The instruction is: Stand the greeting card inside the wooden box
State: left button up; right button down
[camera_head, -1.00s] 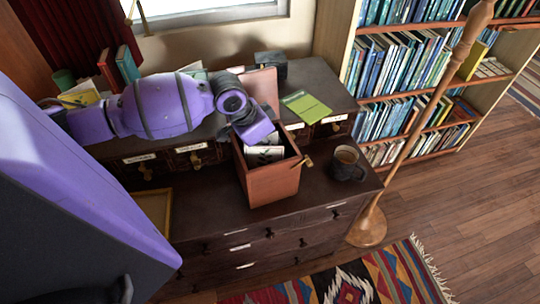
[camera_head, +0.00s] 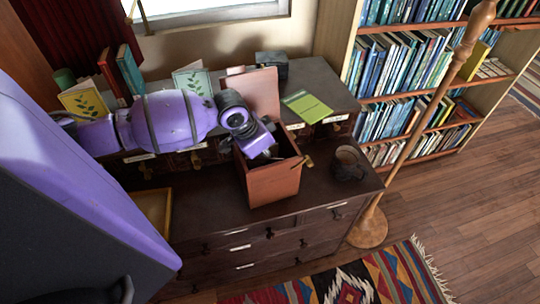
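The wooden box (camera_head: 272,185) is reddish brown and open at the top. It stands on the lower, front level of the dark desk. My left gripper (camera_head: 272,152) reaches over the box's left wall and points down into its opening. Its fingers are mostly hidden, so I cannot tell if they are open or shut. No card shows clearly inside the box now. A pale card with a leaf sprig (camera_head: 192,80) stands upright behind my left arm. A yellow card with leaves (camera_head: 84,100) stands at the far left. My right gripper is not in view.
A dark mug (camera_head: 347,164) stands close right of the box. A green booklet (camera_head: 306,106) lies flat on the desk's raised back part. A pinkish upright panel (camera_head: 264,92) stands behind the box. A wooden pole (camera_head: 415,135) rises right of the desk.

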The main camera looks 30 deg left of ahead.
pick_arm(q)
jog(key=p+v, duration=0.1)
jog(key=v, duration=1.1)
jog(key=shift+r+p, duration=0.15)
jog(key=shift+p, duration=0.15)
dwell(0.8)
